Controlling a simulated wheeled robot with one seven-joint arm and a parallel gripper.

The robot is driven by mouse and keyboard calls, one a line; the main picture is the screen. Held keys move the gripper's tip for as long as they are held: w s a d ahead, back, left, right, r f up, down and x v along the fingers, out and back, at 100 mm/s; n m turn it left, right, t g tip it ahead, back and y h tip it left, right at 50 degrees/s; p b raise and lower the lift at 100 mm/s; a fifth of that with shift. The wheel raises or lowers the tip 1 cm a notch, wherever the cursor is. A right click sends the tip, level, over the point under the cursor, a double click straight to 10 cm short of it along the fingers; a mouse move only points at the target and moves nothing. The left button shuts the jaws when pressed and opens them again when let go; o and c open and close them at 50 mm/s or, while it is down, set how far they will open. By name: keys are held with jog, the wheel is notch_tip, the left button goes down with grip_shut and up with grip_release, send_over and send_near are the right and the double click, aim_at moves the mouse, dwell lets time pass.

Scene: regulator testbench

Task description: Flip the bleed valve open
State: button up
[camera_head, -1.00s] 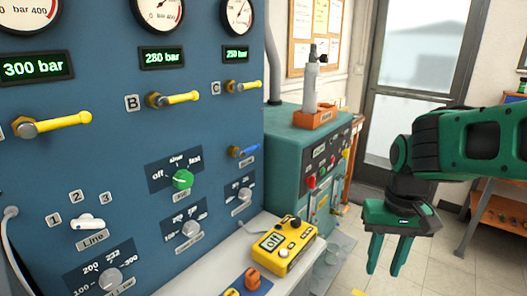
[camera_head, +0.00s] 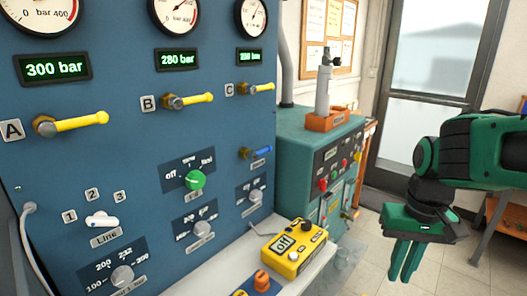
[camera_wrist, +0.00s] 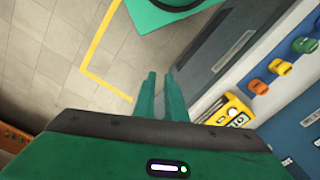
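A small valve with a blue lever (camera_head: 258,153) sits on the right part of the blue panel, below gauge C; its lever points sideways to the right. The label under it is too small to read, so I cannot confirm it is the bleed valve. My gripper (camera_head: 403,278) hangs at the right, fingers down, well away from the panel and empty. In the wrist view my gripper (camera_wrist: 162,78) shows a narrow gap between its fingers, with floor beyond them. The blue lever is not clearly visible there.
Yellow levers A (camera_head: 75,122), B (camera_head: 188,101) and C (camera_head: 252,88) stick out from the panel. A green knob (camera_head: 194,180) is below them. A yellow meter (camera_head: 293,247) stands on the ledge. A teal cabinet (camera_head: 300,135) stands behind. Floor under my gripper is clear.

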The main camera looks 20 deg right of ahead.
aim_at(266, 149)
jog(key=w+r, duration=0.2)
jog(key=w, duration=0.1)
jog(key=w+r+n+t, duration=0.1)
jog(key=w+r, duration=0.1)
jog(key=w, duration=0.1)
jog(key=w+r+n, duration=0.1)
jog(key=w+r, duration=0.1)
jog(key=w, duration=0.2)
jog(key=shift+a+r+t, duration=0.15)
jog(key=shift+a+t, duration=0.2)
jog(key=shift+t, duration=0.05)
grip_shut()
jog(key=w+a+r+n+t+y, duration=0.1)
jog(key=w+a+r+n, duration=0.4)
jog(key=w+r, duration=0.6)
jog(key=w+a+r+n+t+y, duration=0.2)
jog(key=w+a+r+n, duration=0.3)
jog(key=w+r, duration=0.7)
jog(key=w+a+t, duration=0.1)
jog(key=a, duration=0.1)
jog(key=shift+a+r, duration=0.15)
jog(key=shift+a, duration=0.2)
